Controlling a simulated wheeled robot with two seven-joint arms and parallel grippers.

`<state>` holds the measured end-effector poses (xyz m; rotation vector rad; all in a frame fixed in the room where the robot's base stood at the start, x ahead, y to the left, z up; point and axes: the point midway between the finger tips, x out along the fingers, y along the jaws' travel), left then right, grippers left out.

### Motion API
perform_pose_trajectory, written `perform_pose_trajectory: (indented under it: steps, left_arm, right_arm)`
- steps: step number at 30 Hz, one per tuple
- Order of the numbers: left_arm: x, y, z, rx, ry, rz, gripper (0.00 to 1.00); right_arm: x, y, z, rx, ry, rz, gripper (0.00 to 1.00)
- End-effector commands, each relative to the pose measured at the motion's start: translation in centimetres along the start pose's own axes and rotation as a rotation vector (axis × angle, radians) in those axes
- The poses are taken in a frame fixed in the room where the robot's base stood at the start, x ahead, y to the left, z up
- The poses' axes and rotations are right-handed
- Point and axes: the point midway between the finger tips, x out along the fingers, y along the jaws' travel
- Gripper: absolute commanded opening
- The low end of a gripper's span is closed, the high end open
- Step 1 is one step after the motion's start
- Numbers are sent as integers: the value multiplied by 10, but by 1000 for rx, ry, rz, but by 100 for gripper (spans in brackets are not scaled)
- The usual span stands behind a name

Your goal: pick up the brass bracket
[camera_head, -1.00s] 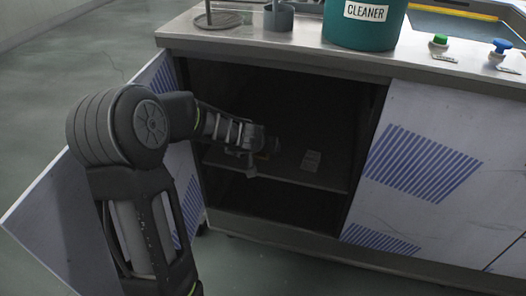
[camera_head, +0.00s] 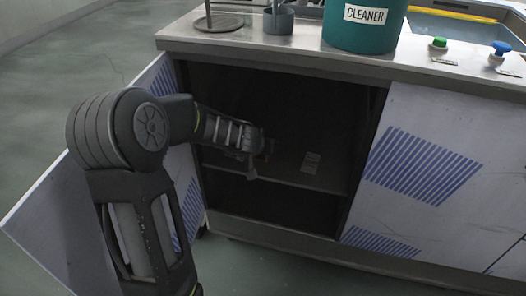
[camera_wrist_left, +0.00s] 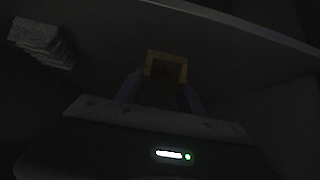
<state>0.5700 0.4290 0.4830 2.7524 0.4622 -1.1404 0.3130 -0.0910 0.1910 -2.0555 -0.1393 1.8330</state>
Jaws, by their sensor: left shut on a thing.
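The brass bracket (camera_wrist_left: 166,56) shows in the left wrist view as a dim yellow-brown frame shape between my fingers. My left gripper (camera_wrist_left: 164,88) is shut on it. In the head view, my left arm reaches through the open door into the dark cabinet, with the left gripper (camera_head: 262,150) above the inner shelf. There the bracket is mostly hidden by the gripper and shadow. It is too dark to tell whether the bracket touches the shelf. My right gripper is in neither view.
The open door (camera_head: 60,225) stands left, a closed panel (camera_head: 430,150) right. A cleaner tub (camera_head: 365,28) stands on the counter above.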

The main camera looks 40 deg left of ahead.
Motion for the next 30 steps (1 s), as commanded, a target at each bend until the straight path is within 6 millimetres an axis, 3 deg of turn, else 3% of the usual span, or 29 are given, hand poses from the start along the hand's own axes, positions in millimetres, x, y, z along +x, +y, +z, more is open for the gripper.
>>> perform_pose_trajectory:
  steps: [10, 30]
  left_arm:
    - [0, 0, 0, 0, 0, 0, 0]
    - [-6, 0, -7, 1, 3, 0, 0]
  right_arm:
    - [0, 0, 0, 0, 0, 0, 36]
    - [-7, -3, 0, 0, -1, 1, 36]
